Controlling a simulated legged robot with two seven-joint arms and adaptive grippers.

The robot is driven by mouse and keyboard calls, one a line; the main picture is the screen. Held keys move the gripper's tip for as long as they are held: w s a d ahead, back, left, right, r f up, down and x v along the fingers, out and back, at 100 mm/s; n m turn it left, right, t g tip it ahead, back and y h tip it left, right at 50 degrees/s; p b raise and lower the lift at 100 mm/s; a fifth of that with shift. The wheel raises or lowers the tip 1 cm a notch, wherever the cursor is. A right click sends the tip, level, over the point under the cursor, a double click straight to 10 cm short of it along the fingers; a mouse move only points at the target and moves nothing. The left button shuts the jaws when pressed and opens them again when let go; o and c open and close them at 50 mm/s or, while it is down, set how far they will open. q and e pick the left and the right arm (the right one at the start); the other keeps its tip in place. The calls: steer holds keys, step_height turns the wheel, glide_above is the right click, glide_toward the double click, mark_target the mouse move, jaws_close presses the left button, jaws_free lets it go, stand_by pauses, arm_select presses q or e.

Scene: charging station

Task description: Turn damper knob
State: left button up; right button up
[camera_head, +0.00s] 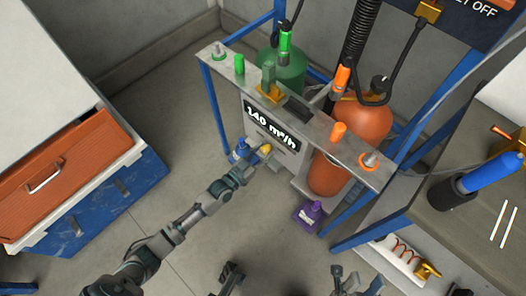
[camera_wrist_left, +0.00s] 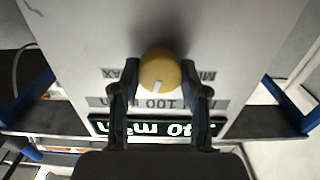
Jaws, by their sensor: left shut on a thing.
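The yellow round damper knob (camera_head: 266,149) sits on the front of a grey panel, just below a black display (camera_head: 271,125) reading 140 m³/h in green-white figures. My left gripper (camera_head: 257,155) is at the knob. In the left wrist view the knob (camera_wrist_left: 159,70) lies between the two dark fingertips, which are shut on its sides. A pale pointer mark on it points down toward the display, leaning slightly left. The panel's printed labels appear upside down, with MIN and MAX on either side. Dark parts of mine show at the bottom of the head view; my right gripper's jaws are unclear there.
A blue-legged frame carries the panel, with a green bottle (camera_head: 291,68) and orange bottles (camera_head: 365,115) behind. A purple object (camera_head: 307,214) stands on the floor. An orange-topped blue cabinet (camera_head: 75,175) stands left. A workbench with a blue-handled tool (camera_head: 490,173) stands right.

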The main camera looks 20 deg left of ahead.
arm_select(q)
steer(key=o, duration=1.1)
steer(key=shift+o, duration=0.2)
steer(key=v, duration=1.2)
